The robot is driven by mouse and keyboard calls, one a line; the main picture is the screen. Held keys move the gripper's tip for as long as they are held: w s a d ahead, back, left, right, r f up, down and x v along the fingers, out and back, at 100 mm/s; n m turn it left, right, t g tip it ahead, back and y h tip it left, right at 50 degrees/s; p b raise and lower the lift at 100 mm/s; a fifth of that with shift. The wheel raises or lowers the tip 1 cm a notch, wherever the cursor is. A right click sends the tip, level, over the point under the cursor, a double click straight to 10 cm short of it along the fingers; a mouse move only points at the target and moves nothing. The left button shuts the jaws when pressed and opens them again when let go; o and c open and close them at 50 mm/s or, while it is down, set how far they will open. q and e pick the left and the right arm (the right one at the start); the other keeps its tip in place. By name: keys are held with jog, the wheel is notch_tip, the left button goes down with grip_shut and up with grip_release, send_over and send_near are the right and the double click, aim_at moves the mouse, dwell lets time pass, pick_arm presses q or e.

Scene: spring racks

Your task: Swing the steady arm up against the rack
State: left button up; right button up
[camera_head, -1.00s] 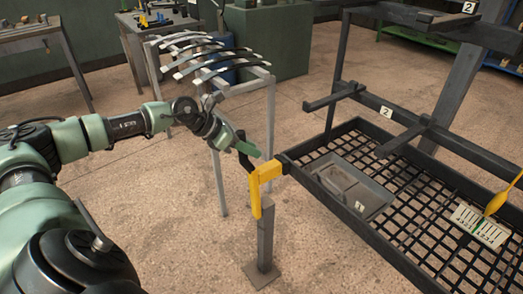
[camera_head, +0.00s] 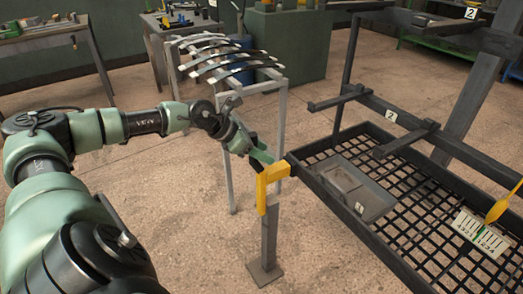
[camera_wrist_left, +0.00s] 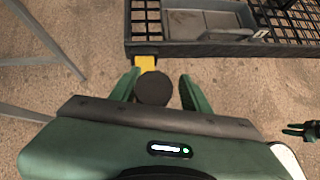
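The yellow steady arm (camera_head: 270,185) is an angled bracket on top of a grey post (camera_head: 268,240), beside the near left corner of the rack (camera_head: 330,200). In the left wrist view its yellow part (camera_wrist_left: 146,62) shows beyond a dark round knob (camera_wrist_left: 153,88). My left gripper (camera_head: 262,155) is at the steady arm's upper end. In the wrist view its green fingers (camera_wrist_left: 161,88) are open, one on each side of the knob, with a gap on the right side. The knob is hidden in the head view. A green gripper, seemingly my right one (camera_wrist_left: 300,130), shows small at the wrist view's right edge.
The rack's mesh shelf holds a grey tray (camera_head: 362,195), a white slotted card (camera_head: 482,233) and a yellow tool (camera_head: 502,203). A stand with curved leaf springs (camera_head: 225,60) is behind my left arm. The floor around the post is clear.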

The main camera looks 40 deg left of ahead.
pick_arm(q)
jog(key=shift+a, duration=0.1)
jog(key=shift+s+a+r, duration=0.25)
jog(key=shift+a, duration=0.05)
jog(key=v, duration=0.7)
jog(key=shift+d, duration=0.25)
pick_arm(e)
jog(key=shift+w+a+r, duration=0.15)
jog(key=shift+w+r, duration=0.3)
jog(key=shift+r, duration=0.25)
jog(key=shift+s, duration=0.1)
